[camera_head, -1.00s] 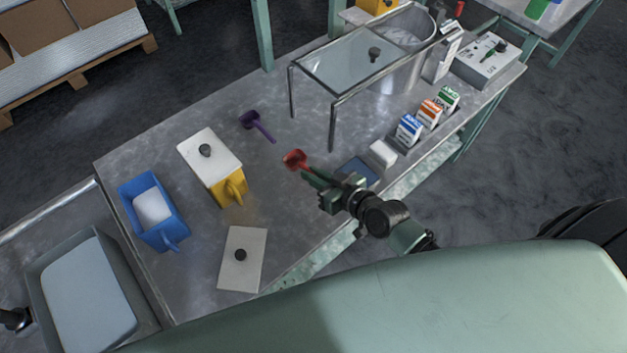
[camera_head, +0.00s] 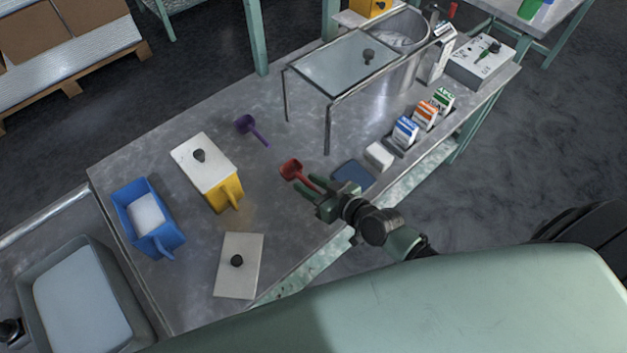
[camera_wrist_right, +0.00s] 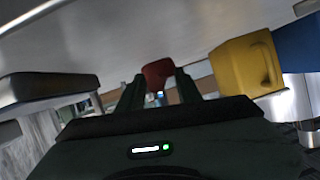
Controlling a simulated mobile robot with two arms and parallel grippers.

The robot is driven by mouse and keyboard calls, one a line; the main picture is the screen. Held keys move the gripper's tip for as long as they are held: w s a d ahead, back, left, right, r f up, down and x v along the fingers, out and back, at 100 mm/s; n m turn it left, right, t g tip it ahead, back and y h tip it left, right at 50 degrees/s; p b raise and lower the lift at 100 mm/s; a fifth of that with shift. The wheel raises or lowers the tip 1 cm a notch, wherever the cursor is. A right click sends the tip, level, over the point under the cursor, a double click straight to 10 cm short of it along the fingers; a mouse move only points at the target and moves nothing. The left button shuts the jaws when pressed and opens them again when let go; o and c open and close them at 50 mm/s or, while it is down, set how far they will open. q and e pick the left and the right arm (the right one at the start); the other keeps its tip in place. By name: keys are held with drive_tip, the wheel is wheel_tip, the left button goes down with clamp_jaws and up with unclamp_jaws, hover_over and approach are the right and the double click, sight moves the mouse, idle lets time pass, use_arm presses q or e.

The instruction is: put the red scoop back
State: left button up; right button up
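The red scoop (camera_head: 291,169) is at the middle of the metal bench, its bowl toward the back and its handle toward my right gripper (camera_head: 308,183). The gripper's two fingers are spread apart, with the handle between them; I see no clear contact. In the right wrist view the red scoop (camera_wrist_right: 158,74) shows just beyond and between the separated fingertips (camera_wrist_right: 160,85). Most of its handle is hidden there. I cannot tell whether the scoop rests fully on the bench. My left gripper does not show.
A purple scoop (camera_head: 251,129) lies behind. Left are a lidded yellow bin (camera_head: 228,192), a blue bin (camera_head: 166,240) and a loose lid (camera_head: 239,279). Right are a blue pad (camera_head: 353,173), a white block (camera_head: 379,156), small cartons (camera_head: 404,132) and a glass-topped stand (camera_head: 328,125).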

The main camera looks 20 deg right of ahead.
drive_tip(key=v, duration=1.2)
drive_tip(key=shift+s+r, duration=0.1)
drive_tip(key=shift+r, duration=0.05)
idle(1.1)
